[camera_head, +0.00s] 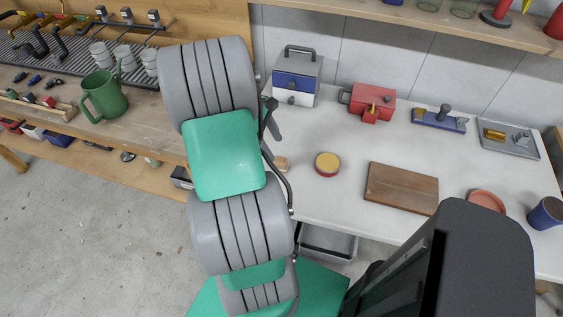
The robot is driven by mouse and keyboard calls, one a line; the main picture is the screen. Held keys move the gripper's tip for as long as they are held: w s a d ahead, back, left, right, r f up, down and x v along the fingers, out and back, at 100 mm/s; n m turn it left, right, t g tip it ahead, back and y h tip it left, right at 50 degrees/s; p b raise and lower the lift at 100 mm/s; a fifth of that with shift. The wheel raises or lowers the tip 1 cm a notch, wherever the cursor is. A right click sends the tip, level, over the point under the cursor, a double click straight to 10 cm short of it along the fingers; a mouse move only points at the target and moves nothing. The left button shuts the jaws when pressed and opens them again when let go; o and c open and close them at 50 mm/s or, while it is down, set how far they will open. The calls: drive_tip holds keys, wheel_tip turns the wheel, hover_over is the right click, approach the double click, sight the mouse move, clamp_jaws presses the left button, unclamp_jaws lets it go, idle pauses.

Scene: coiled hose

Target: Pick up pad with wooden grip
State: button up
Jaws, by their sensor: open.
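A small tan, wood-coloured piece (281,164) shows on the white worktop just right of my arm. It may be the pad with the wooden grip, but it is small, partly hidden by my arm, and I cannot make out a pad. My grey and green arm rises through the middle of the camera view, in front of the worktop's left end. I cannot make out my gripper or its fingertips. Dark thin parts show along the arm's right edge, and I cannot tell what they are.
On the white worktop (330,205) stand a round yellow-topped tin (327,164), a wooden board (401,188), a red device (369,101), a blue-grey box (298,75), a metal tray (508,140) and a blue cup (546,213). A green jug (104,96) stands on the left bench.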

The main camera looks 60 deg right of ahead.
sight(281, 159)
drive_tip(key=x, duration=0.7)
drive_tip(key=shift+a+f, duration=0.15)
drive_tip(key=shift+c, duration=0.5)
clamp_jaws()
drive_tip(key=shift+r, duration=0.3)
wheel_tip(281, 159, up, 3)
drive_tip(key=shift+f, duration=0.25)
drive_tip(key=s+a+r, duration=0.6)
drive_tip(key=a+r, duration=0.4)
drive_tip(key=a, duration=0.2)
drive_tip(key=shift+s+a, duration=0.25)
drive_tip(key=shift+s, duration=0.05)
